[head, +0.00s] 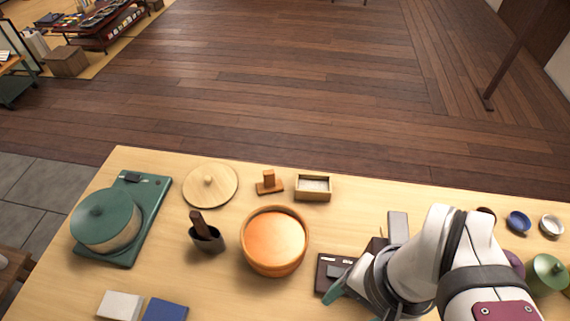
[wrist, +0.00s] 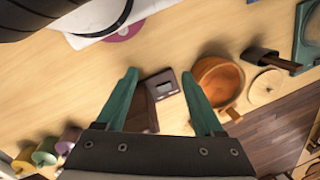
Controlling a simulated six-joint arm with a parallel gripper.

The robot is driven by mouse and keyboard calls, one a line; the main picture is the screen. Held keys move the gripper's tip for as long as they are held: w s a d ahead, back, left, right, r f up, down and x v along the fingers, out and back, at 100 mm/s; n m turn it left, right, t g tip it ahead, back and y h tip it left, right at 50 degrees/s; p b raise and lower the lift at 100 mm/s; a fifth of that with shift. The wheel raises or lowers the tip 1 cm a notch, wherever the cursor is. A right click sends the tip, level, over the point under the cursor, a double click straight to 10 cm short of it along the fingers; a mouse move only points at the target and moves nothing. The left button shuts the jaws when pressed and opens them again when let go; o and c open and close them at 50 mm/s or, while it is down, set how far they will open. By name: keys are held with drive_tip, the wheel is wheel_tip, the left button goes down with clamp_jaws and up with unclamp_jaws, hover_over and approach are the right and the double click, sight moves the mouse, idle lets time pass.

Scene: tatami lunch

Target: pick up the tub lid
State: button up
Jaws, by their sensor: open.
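The tub lid (head: 210,186) is a round, pale wooden disc with a small knob on top. It lies flat on the table near the back edge, left of centre. In the wrist view the lid (wrist: 266,88) is at the right, beyond the tub. The round orange-brown wooden tub (head: 273,241) stands open to the right of and nearer than the lid; it also shows in the wrist view (wrist: 230,100). My gripper (wrist: 159,74) is open and empty, its teal fingers apart above the table, away from the lid. In the head view my arm partly hides the gripper.
A green device with a lidded pot (head: 105,218) is at the left. A small wooden box (head: 313,187) and wooden stand (head: 269,183) are right of the lid. A dark box (head: 333,271) lies near my gripper.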

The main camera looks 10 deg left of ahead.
drive_tip(key=shift+c, duration=0.5)
drive_tip(key=w+a+r+m, duration=0.3)
drive_tip(key=w+a+m, duration=0.3)
drive_tip(key=w, duration=0.6)
drive_tip(key=w+a+r+m, duration=0.45)
drive_tip(key=w+a, duration=0.25)
drive_tip(key=w, duration=0.5)
drive_tip(key=m+t+h, duration=0.1)
drive_tip(key=m, duration=1.2)
hover_over(208, 177)
drive_tip(key=s+d, duration=0.1)
drive_tip(key=s, duration=0.1)
wheel_tip(208, 177, down, 11)
drive_tip(key=f, duration=0.5)
drive_tip(key=w+f, duration=0.1)
drive_tip(key=f, duration=0.4)
drive_tip(key=a+f, duration=0.1)
drive_tip(key=f, duration=0.4)
drive_tip(key=shift+w+f, duration=0.4)
clamp_jaws()
